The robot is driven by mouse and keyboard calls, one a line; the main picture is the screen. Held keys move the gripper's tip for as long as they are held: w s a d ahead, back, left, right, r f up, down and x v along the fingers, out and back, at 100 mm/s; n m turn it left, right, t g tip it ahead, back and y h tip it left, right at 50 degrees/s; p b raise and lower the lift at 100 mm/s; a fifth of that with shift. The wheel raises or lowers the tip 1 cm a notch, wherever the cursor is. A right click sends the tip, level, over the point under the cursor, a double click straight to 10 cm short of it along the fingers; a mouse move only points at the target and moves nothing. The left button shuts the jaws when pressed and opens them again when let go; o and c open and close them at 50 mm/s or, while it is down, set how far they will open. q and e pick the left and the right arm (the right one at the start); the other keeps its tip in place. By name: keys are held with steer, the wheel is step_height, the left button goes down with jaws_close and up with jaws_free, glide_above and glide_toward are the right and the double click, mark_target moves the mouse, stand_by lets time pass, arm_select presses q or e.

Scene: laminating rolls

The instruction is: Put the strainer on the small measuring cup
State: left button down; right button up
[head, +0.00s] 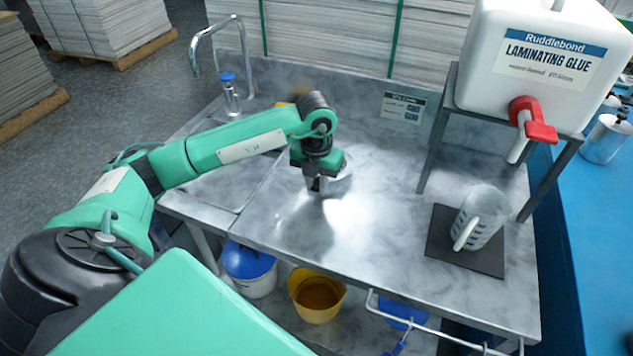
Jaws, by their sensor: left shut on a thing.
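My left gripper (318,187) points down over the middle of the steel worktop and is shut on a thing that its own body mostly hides. A pale round rim (345,168) shows just behind the fingers; it looks like part of the strainer, but too little of it shows to be sure. A clear measuring cup (484,222) with blue marks and a pale handle stands upright on a dark mat (438,243) at the right. The gripper is well to the left of this cup. My right gripper is not in view.
A white glue tank (530,75) with a red tap (533,120) stands on a metal frame behind the cup. A sink tap (222,60) is at the back left. A front rail (430,328) edges the worktop. The worktop between gripper and mat is clear.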

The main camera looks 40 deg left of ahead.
arm_select(q)
steer(key=shift+f, duration=0.15)
steer(key=c, duration=1.3)
jaws_free()
